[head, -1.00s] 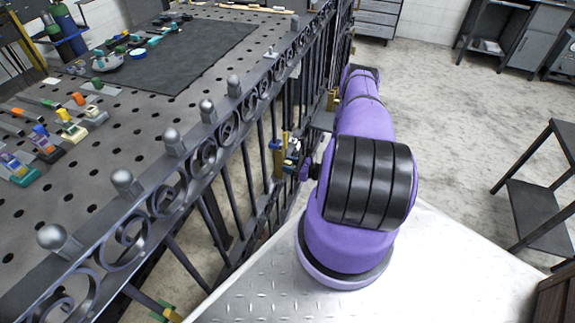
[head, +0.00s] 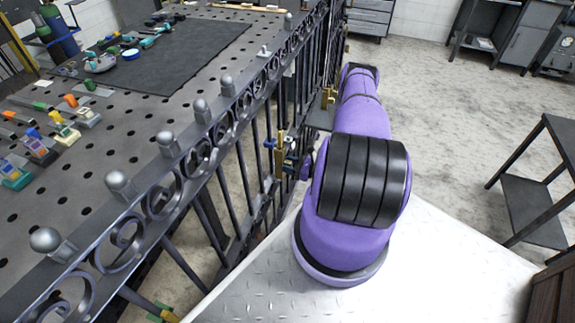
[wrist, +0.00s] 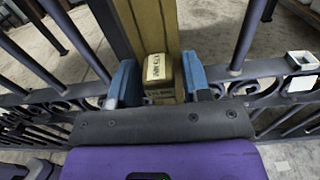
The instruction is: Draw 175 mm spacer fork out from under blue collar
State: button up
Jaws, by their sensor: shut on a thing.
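In the wrist view my gripper (wrist: 160,88) has its two blue fingers shut on a tan block with a pale, dark-lettered label, which I take as the handle end of the spacer fork (wrist: 159,72). The lettering is too small to read surely. A tall brass-coloured post (wrist: 152,22) stands right behind the block. In the head view my gripper (head: 292,165) is small and partly hidden at the gate's near side, beside brass parts. A small blue part (head: 269,143) shows there; I cannot tell whether it is the blue collar. The fork's tines are hidden.
The dark scrollwork gate (head: 200,150) runs diagonally beside my arm. Beyond it is a perforated metal table (head: 120,135) with tools and a black mat (head: 190,55). A dark shelf stand (head: 535,205) is at the right. The floor between is clear.

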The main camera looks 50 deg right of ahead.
jog(key=shift+s+d, duration=0.2)
jog(key=shift+s, duration=0.3)
dwell(0.4)
jog(key=v, duration=1)
dwell(1.3)
jog(key=shift+w, duration=0.1)
